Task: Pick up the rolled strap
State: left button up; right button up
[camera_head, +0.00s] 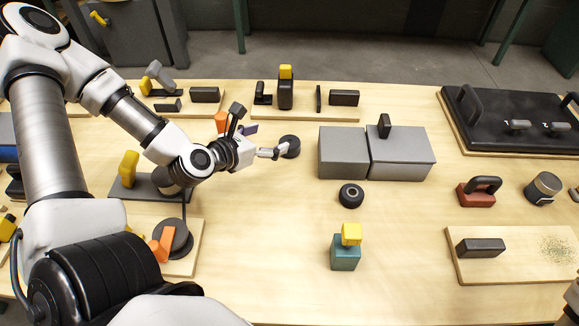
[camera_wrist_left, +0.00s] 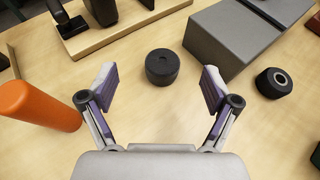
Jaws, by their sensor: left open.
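A short, dark round roll (camera_head: 290,146), which looks like the rolled strap, stands on the light wood table. In the left wrist view the roll (camera_wrist_left: 162,67) shows a small dimple in its top and lies ahead of the space between the fingertips. My left gripper (camera_head: 273,152) is open and empty, just to the left of the roll in the head view. In the wrist view its fingers (camera_wrist_left: 157,85) are spread wide, and clear table shows between them and the roll. My right gripper is not in view.
Grey boxes (camera_head: 342,155) stand right of the roll. A second black roll with a pale-rimmed hole (camera_head: 351,195) sits in front of them. A wooden board (camera_head: 305,113) with dark parts lies behind.

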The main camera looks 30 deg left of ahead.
pick_arm(q)
jog(key=b, duration=0.2)
send_near(290, 142)
jog(key=w+f, duration=0.2)
jog(key=shift+w+a+f, duration=0.15)
jog(key=shift+a+f, duration=0.1)
jog(key=shift+a, duration=0.05)
jog(key=shift+b+x, duration=0.8)
jog(key=shift+b, duration=0.3)
jog(key=shift+w+d, duration=0.2)
jog(key=shift+w, duration=0.45)
jog(key=x, duration=0.1)
jog(key=b+x, duration=0.1)
jog(key=x, duration=0.2)
jog(key=shift+w+d, duration=0.3)
jog(key=shift+s+a+r, duration=0.1)
jog(key=shift+c, duration=0.2)
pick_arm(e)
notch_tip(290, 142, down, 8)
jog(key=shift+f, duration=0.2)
pick_arm(q)
jog(key=c, duration=1.2)
